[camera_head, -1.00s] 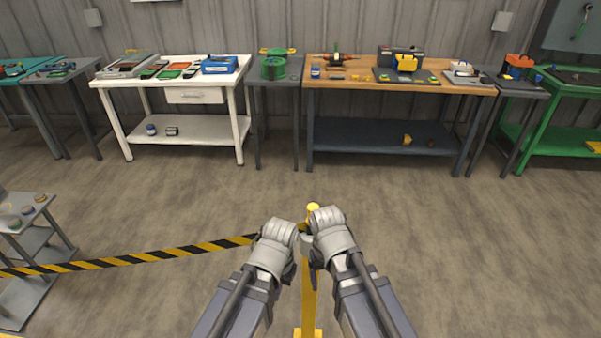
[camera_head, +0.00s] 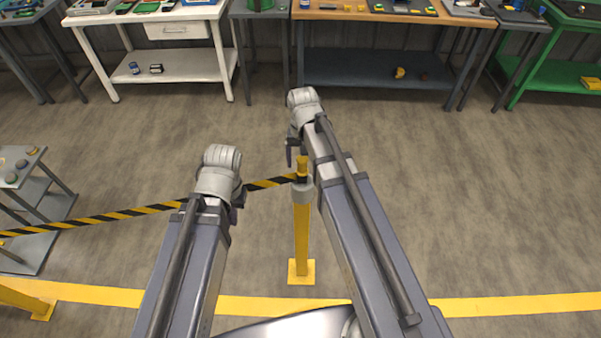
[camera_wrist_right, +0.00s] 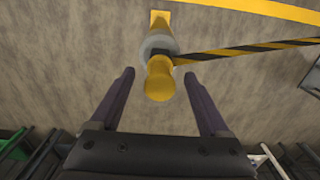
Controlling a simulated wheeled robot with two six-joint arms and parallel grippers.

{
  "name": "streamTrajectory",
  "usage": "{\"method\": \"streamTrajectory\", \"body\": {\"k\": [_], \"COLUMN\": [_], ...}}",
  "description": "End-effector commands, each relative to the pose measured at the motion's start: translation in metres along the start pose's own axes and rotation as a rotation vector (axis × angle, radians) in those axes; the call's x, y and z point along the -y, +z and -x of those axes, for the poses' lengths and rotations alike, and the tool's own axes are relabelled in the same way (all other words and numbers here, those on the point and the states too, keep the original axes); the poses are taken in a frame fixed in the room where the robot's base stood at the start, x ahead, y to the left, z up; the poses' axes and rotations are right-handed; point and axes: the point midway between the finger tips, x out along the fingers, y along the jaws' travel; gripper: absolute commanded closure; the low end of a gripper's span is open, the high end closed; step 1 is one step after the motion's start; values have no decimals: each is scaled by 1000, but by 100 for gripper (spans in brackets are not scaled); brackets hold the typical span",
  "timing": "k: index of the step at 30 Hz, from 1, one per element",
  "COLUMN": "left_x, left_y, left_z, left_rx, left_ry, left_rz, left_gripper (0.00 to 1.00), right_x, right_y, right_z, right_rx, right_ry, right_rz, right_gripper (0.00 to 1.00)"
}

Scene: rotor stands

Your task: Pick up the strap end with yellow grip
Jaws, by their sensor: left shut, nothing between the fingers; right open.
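The strap end with yellow grip (camera_head: 302,163) sits at the top of a yellow post (camera_head: 301,235) with a grey collar. A black-and-yellow strap (camera_head: 153,208) runs from it to the left. In the right wrist view the yellow grip (camera_wrist_right: 159,82) stands between the open finger tips of my right gripper (camera_wrist_right: 157,74), with clear gaps on both sides. My right gripper (camera_head: 291,150) shows just left of and above the grip in the head view; its hand hides part of it. My left gripper (camera_head: 238,200) is shut and empty, left of the post and near the strap.
A yellow line (camera_head: 500,304) crosses the floor by the post's base. A grey stand with shelves (camera_head: 40,220) is at the left. White (camera_head: 182,65) and dark-shelved benches (camera_head: 375,68) line the back wall. Open floor lies to the right.

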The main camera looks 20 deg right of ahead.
Motion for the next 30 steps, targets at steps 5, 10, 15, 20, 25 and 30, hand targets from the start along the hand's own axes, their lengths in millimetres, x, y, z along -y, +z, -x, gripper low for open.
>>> {"method": "streamTrajectory", "body": {"k": [5, 10, 15, 20, 25, 30], "left_x": [-2, -2, -3, -4, -6, -6], "left_y": [-1, -1, -2, -3, -4, -4], "left_z": [-17, -16, -28, -47, -66, -68], "left_rx": [0, 0, 0, 0, 0, 0], "left_ry": [0, 0, 0, 0, 0, 0], "left_rz": [1, 1, 1, 1, 1, 1], "left_gripper": [100, 100, 100, 100, 100, 100], "right_x": [0, 0, 0, 1, 1, 1], "right_y": [0, 0, -1, -2, -2, -2], "right_z": [-18, -17, -28, -47, -66, -68], "right_rx": [0, 0, 0, 0, 0, 0], "right_ry": [0, 0, 0, 0, 0, 0], "right_rz": [1, 1, 1, 1, 1, 1], "right_gripper": [21, 21, 21, 21, 21, 21]}}
